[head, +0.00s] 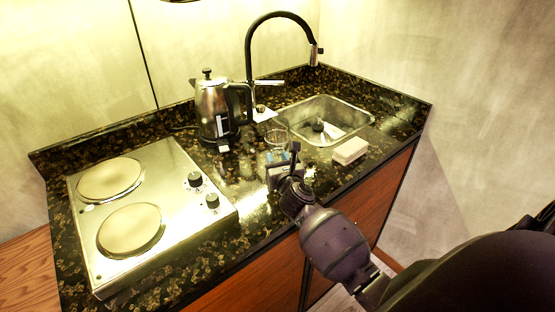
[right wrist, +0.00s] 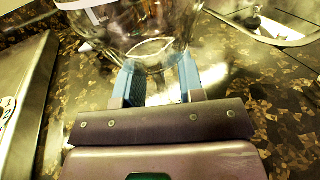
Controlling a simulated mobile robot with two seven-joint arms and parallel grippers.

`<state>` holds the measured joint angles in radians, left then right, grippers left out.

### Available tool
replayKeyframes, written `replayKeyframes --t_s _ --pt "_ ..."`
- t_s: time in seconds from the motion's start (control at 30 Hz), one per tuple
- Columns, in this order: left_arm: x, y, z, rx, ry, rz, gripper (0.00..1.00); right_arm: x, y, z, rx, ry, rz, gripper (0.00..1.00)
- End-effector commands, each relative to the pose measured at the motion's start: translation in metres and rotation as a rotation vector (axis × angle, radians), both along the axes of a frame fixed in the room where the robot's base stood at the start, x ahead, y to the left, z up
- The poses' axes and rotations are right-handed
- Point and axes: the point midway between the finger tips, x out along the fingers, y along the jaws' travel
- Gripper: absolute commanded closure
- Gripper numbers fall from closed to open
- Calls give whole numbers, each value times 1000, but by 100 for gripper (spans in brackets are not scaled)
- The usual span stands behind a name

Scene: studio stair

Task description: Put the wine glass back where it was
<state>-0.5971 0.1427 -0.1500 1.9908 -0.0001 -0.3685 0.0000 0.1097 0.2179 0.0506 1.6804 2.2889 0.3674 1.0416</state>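The wine glass (head: 277,137) is clear and see-through. In the head view it shows on the dark counter just left of the sink, behind my right gripper (head: 283,165). In the right wrist view the glass (right wrist: 150,35) is right in front of the gripper, and its lower part shows between the two blue fingertips (right wrist: 158,78). The fingers are wide apart, and I see no clear sign that they press on the glass. The glass's stem and foot are hard to make out. My left gripper is not in view.
A steel kettle (head: 214,110) stands behind and left of the glass. A two-plate hob (head: 165,205) is to the left. The sink (head: 346,112) with a black tap (head: 249,50) is to the right, and a pale sponge-like block (head: 350,150) lies at its front edge.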

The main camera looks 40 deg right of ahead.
Motion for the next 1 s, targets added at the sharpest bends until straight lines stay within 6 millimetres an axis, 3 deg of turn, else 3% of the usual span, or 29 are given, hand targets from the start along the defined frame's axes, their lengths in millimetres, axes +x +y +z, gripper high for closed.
replayKeyframes --t_s 0.23,0.33,0.8,1.0 --pt "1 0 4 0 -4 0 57 0 0 5 -2 -2 1 64" --pt "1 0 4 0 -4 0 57 -9 3 3 0 1 1 64" --pt "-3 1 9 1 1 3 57 -86 28 3 2 2 -1 64" --pt "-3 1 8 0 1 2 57 -107 35 3 1 1 0 64"
